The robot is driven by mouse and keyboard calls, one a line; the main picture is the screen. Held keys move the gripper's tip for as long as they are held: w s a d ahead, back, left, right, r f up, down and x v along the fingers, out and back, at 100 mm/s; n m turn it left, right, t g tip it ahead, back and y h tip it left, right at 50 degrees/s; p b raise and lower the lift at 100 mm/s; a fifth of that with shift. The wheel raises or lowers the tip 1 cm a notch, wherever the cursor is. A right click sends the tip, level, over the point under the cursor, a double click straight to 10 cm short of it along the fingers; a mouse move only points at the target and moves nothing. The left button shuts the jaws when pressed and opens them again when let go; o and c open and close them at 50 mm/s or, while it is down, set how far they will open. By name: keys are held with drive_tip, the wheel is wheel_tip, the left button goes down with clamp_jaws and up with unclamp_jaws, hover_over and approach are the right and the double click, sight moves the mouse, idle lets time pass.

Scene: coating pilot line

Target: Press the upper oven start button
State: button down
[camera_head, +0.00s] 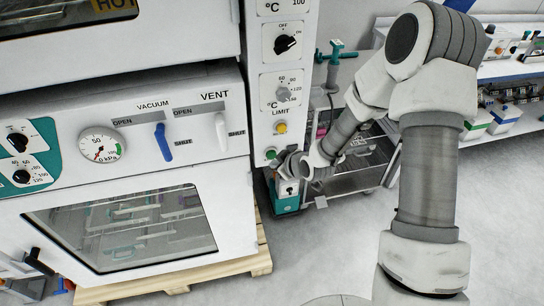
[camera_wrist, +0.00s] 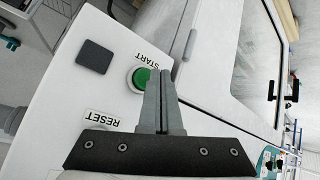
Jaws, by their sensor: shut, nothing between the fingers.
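The green start button (camera_wrist: 143,77) sits in a pale ring on a white panel in the wrist view, beside the word START. A green button also shows low on the white control column (camera_head: 271,154) in the head view. My gripper (camera_wrist: 165,73) is shut and empty, its tips beside the green button and overlapping its edge in the wrist view. I cannot tell whether they touch the panel. In the head view my gripper (camera_head: 283,163) is at the foot of the column, just below the green button, partly hidden by my wrist.
A RESET label (camera_wrist: 103,118) and a black square (camera_wrist: 94,56) are near the button. A yellow button (camera_head: 281,127) and knobs (camera_head: 285,44) are higher on the column. The lower oven (camera_head: 130,228) stands left on a wooden pallet (camera_head: 190,278). A metal cart (camera_head: 365,165) stands behind my arm.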

drive_tip(key=shift+w, duration=0.1)
drive_tip(key=shift+w+a+b, duration=0.15)
drive_tip(key=shift+w+b, duration=0.15)
drive_tip(key=shift+w+a, duration=0.15)
drive_tip(key=shift+w, duration=0.35)
idle(0.8)
drive_tip(key=shift+s+d+b, duration=0.25)
drive_tip(key=shift+s+b, duration=0.25)
drive_tip(key=shift+s, duration=0.4)
drive_tip(key=shift+s+d+b, duration=0.2)
drive_tip(key=shift+s+d, duration=0.05)
drive_tip(key=shift+s, duration=0.55)
drive_tip(key=shift+s+d+b, duration=0.2)
drive_tip(key=shift+s, duration=0.6)
drive_tip(key=shift+s+d+b, duration=0.2)
drive_tip(key=shift+s+d, duration=0.05)
drive_tip(key=shift+s, duration=0.55)
